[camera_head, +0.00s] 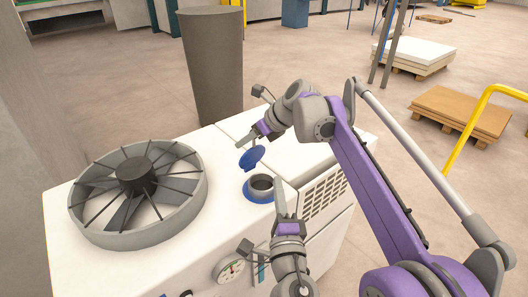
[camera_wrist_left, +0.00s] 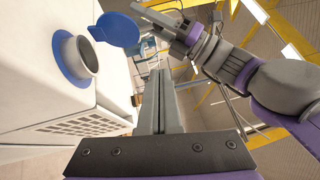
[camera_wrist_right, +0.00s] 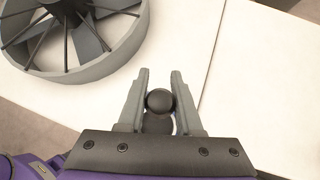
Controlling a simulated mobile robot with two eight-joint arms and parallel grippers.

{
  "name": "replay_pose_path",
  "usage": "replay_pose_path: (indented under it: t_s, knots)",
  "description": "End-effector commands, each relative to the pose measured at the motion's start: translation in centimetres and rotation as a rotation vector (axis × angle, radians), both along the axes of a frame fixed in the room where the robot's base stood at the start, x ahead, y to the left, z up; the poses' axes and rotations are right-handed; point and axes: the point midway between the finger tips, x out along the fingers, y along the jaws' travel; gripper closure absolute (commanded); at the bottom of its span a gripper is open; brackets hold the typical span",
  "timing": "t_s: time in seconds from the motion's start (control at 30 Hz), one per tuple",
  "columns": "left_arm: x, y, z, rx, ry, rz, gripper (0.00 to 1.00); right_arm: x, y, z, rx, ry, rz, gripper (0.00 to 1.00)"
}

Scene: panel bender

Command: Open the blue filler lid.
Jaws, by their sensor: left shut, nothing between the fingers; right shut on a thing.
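The blue filler lid (camera_head: 251,158) stands raised and tilted over the far side of the round filler neck (camera_head: 261,187), whose dark opening shows. In the left wrist view the lid (camera_wrist_left: 117,30) stands out from the neck (camera_wrist_left: 78,57) at its blue collar. My right gripper (camera_head: 243,142) is at the lid's upper edge. My left gripper (camera_head: 280,192) is shut and empty, pointing up just in front of the neck, apart from the lid.
The white machine top (camera_head: 225,215) carries a large round fan (camera_head: 138,195) left of the neck. A side grille (camera_head: 325,190) is to its right and a gauge (camera_head: 230,268) on the front. A tall grey cylinder (camera_head: 212,65) stands behind. My right arm spans the right side.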

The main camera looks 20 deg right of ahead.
Motion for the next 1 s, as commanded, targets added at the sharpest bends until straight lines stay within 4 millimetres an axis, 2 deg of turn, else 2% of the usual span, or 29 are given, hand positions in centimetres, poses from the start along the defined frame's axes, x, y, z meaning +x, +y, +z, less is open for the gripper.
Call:
replay_pose_path:
  t_s: [0.17,0.53,0.6,0.8,1.0]
  knots:
    - [1.6,-0.4,0.3,-0.001,-0.009,-0.002,1.0,0.0,0.1,-0.3,-0.002,0.002,0.003,1.0]
    - [9.0,-2.0,1.7,0.001,-0.007,0.0,1.0,0.0,0.1,-0.3,-0.002,0.002,0.003,1.0]
    - [10.2,-1.8,1.9,0.0,-0.007,0.001,1.0,0.0,0.1,-0.3,-0.002,0.002,0.003,1.0]
    - [12.2,-0.3,2.4,0.001,-0.007,0.0,1.0,0.0,0.0,-0.3,-0.002,0.002,0.002,1.0]
    - [12.8,0.0,2.6,-0.001,-0.007,-0.003,1.0,0.0,0.1,-0.3,-0.001,0.002,0.002,1.0]
